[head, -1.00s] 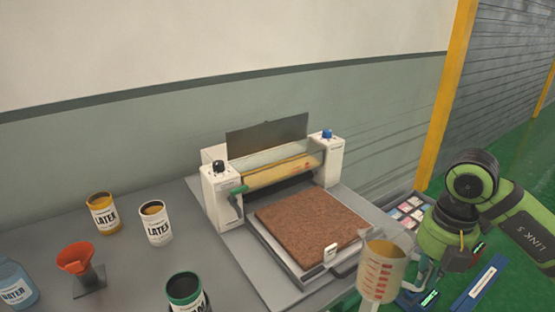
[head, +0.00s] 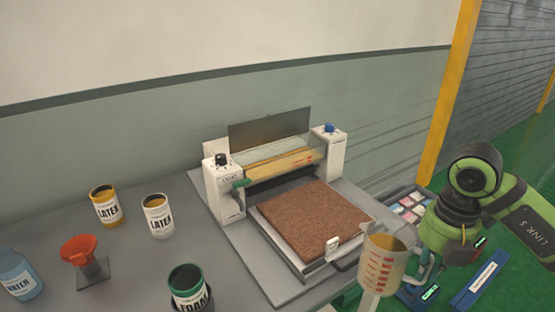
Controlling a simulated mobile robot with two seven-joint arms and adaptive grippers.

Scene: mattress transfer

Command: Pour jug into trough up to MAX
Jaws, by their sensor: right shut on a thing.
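The jug (head: 384,262) is a clear measuring jug with red marks and yellow-brown liquid in it. It stands upright at the lower right of the head view, in front of the machine's right corner. My right gripper (head: 424,268) is shut on its handle side; the fingers are partly hidden by the jug. The trough (head: 276,163) is the long yellowish channel between the machine's two white end blocks. Red lettering shows near its right end; I cannot read a MAX mark or the level. The jug is apart from the trough. My left gripper is not in view.
A brown fibre pad (head: 312,218) lies on the machine's bed. A dark plate (head: 270,130) rises behind the trough. Latex cans (head: 158,222), a green foam can (head: 188,290), an orange funnel (head: 82,250) and a water bottle (head: 18,275) stand at left. A tray (head: 408,208) is at right.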

